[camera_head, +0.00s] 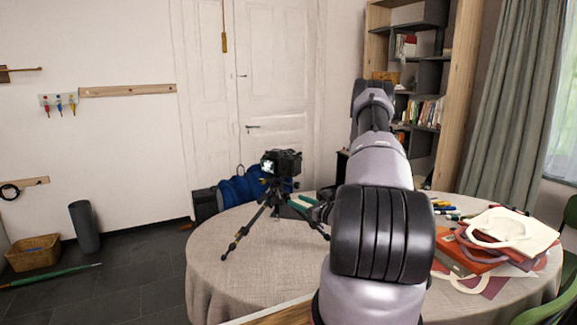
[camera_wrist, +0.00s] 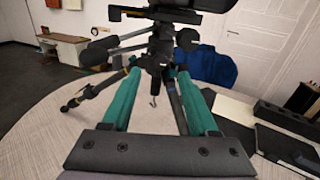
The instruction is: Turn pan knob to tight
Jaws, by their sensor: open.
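A black tripod (camera_head: 246,229) stands on the round table with a camera (camera_head: 281,163) on its head. In the wrist view the tripod head (camera_wrist: 160,45) fills the upper middle, under the camera (camera_wrist: 195,5). Dark knobs show on it, one at right (camera_wrist: 187,39) and one at left (camera_wrist: 94,54); I cannot tell which is the pan knob. My gripper (camera_wrist: 158,72) is open, its two teal fingers apart on either side of the tripod's column below the head. Nothing is clearly held, and contact cannot be told. In the head view my arm partly hides the gripper.
The round table (camera_head: 225,285) is clear at front left. Bags and red folders (camera_head: 470,257) lie at its right, with pens behind. A black flat item (camera_wrist: 275,140) lies right of my gripper. A blue bundle (camera_head: 241,188) is behind the tripod.

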